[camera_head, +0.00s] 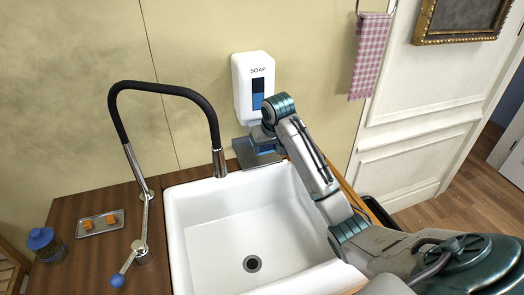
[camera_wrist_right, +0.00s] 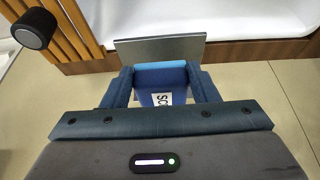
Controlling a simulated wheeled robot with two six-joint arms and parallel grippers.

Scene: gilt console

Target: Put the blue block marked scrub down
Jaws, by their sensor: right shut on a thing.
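My right gripper (camera_head: 262,140) reaches to the wall behind the sink, just below the soap dispenser. It is shut on a blue block (camera_head: 264,149), mostly hidden by my gripper and wrist in the head view. In the right wrist view the blue block (camera_wrist_right: 161,84) sits between the two fingers (camera_wrist_right: 160,88), with part of a white label reading "SC" showing. A grey plate (camera_head: 243,153) lies at the block; it also shows beyond the fingertips in the wrist view (camera_wrist_right: 160,47). I cannot tell whether block and plate touch. My left gripper is out of view.
A white sink (camera_head: 212,250) lies below, with a black-hosed tap (camera_head: 160,88) to its left. The soap dispenser (camera_head: 253,88) hangs above my gripper. A tray (camera_head: 88,231) with orange pieces and a blue-lidded jar (camera_head: 46,244) stand left on the wooden counter (camera_head: 130,195).

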